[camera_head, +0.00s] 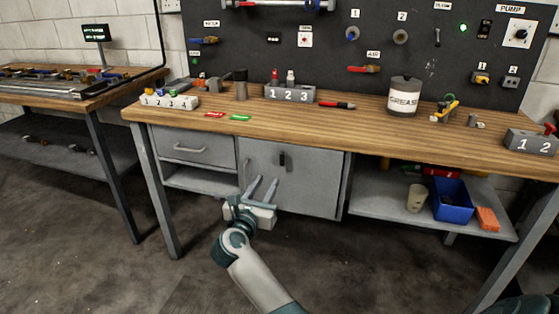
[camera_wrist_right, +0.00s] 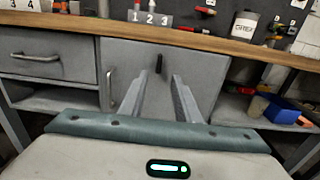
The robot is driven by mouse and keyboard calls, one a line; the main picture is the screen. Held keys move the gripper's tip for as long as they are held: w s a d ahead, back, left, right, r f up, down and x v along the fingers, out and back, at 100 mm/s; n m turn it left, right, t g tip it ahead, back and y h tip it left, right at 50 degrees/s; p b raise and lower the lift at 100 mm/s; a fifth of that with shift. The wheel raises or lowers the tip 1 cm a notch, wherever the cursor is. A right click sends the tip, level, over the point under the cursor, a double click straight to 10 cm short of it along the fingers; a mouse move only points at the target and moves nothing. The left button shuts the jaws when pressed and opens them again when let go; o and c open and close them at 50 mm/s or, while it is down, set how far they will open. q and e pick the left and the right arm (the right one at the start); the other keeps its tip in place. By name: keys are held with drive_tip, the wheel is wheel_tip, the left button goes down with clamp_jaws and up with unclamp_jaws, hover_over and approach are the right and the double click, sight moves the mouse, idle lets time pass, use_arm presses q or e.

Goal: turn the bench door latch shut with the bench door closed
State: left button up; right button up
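The bench door (camera_head: 312,180) is a grey panel under the wooden bench top and looks closed, flush with its frame. Its latch (camera_head: 282,159) is a small dark bar standing upright near the top of the door; it also shows in the right wrist view (camera_wrist_right: 158,64). A grey vertical handle (camera_wrist_right: 110,90) sits at the door's left side. My right gripper (camera_head: 265,181) is open and empty, in front of the door and below the latch, its fingers pointing toward the door. In the right wrist view the latch appears just beyond the fingertips (camera_wrist_right: 162,78), apart from them. My left gripper is not in view.
A drawer (camera_head: 190,148) is left of the door. An open shelf (camera_head: 385,205) at the right holds a blue bin (camera_head: 452,203) and a cup (camera_head: 416,198). The bench top (camera_head: 345,120) overhangs the door and carries a grease can (camera_head: 404,97). The floor in front is clear.

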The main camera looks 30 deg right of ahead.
sight(282, 157)
drive_tip(key=x, duration=1.4)
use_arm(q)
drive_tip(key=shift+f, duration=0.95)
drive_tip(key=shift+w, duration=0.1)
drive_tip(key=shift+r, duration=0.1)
use_arm(e)
clamp_jaws()
